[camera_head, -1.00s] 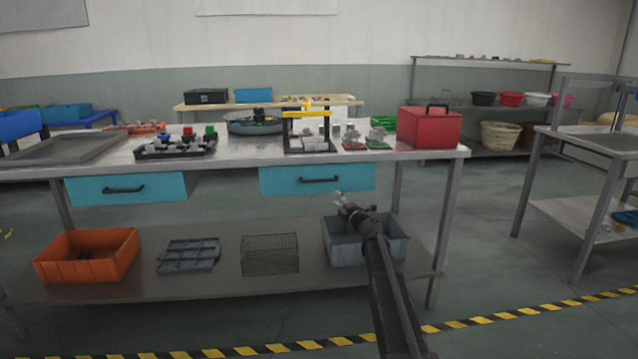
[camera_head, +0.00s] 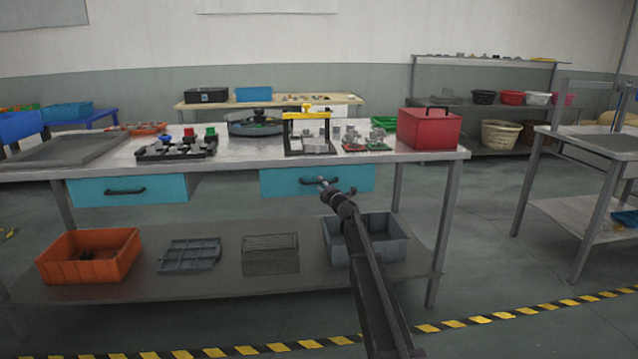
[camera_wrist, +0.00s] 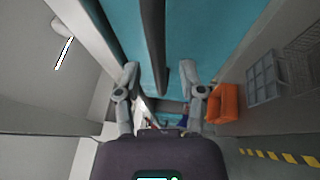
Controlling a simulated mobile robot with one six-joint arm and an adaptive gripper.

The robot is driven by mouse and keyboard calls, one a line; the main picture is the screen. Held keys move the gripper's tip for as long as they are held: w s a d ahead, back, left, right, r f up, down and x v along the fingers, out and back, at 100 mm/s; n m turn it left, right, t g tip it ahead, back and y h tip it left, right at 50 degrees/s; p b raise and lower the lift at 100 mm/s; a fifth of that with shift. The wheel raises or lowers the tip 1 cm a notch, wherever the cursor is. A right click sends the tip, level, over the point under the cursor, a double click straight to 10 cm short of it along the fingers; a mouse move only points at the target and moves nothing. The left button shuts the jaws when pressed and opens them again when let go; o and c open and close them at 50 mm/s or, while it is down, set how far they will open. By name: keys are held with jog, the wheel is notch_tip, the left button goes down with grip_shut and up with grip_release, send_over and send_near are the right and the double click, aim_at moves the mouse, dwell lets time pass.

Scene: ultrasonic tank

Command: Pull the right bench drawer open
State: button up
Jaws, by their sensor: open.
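The right bench drawer (camera_head: 280,182) has a teal front and sits under the bench top, its front in line with the left drawer's and looking closed. Its dark bar handle (camera_head: 308,180) is partly covered by my gripper (camera_head: 325,184) in the head view. In the wrist view the handle (camera_wrist: 154,40) is a dark bar running down from the top, its end between the two fingers of my gripper (camera_wrist: 162,82). The fingers are open, one on each side of the bar with gaps. The teal drawer front (camera_wrist: 205,35) shows behind it. Contact is not visible.
The left teal drawer (camera_head: 95,192) looks closed. The bench top (camera_head: 250,156) carries several items, including a red box (camera_head: 430,129) at its right end. Below, the lower shelf (camera_head: 215,280) holds an orange bin (camera_head: 88,256) and a grey bin (camera_head: 385,245) under my arm.

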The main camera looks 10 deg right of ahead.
jog(key=shift+w+a+r, duration=0.1)
jog(key=shift+w+a, duration=0.15)
jog(key=shift+w, duration=0.4)
grip_shut()
jog(key=shift+s, duration=0.1)
jog(key=s, duration=3.3)
jog(key=shift+w, duration=0.1)
grip_release()
